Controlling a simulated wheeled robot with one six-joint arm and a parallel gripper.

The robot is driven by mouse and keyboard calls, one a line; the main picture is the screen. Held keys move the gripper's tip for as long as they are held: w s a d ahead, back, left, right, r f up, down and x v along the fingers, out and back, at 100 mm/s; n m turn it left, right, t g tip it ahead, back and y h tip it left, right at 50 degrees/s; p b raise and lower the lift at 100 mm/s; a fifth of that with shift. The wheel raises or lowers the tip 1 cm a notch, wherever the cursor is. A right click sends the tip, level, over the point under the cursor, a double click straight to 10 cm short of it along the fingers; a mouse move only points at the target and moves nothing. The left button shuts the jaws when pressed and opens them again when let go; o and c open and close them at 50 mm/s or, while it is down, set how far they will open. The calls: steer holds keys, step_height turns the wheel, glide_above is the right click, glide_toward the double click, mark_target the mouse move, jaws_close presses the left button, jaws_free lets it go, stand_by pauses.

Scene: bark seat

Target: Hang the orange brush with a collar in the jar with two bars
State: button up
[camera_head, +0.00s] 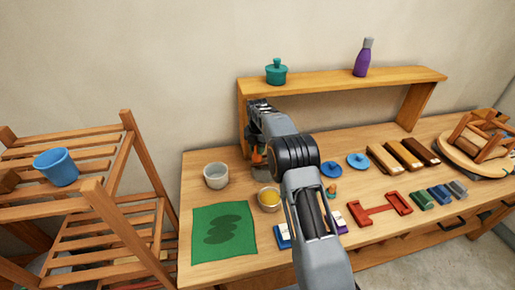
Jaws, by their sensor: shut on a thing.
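My gripper (256,146) is over the back left part of the bench, in front of the shelf's left support. It is shut on the orange brush (257,158), of which only a small orange part shows under the jaws. My arm hides the rest, and the collar cannot be made out. A pale grey open jar (216,182) stands on the bench to the left of the brush and a little nearer. It looks apart from the brush. Bars across its mouth cannot be made out at this size.
A bowl with yellow contents (268,204) stands close to my arm. A green mat (222,234) lies front left. A wooden shelf (340,88) bears a teal lidded pot (276,73) and a purple bottle (362,60). Blocks and a red frame (380,210) occupy the right.

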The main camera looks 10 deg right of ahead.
steer(key=shift+f, duration=0.35)
steer(key=o, duration=1.3)
steer(key=shift+o, duration=0.2)
steer(key=shift+r+p, duration=2.6)
steer(key=shift+r, duration=0.95)
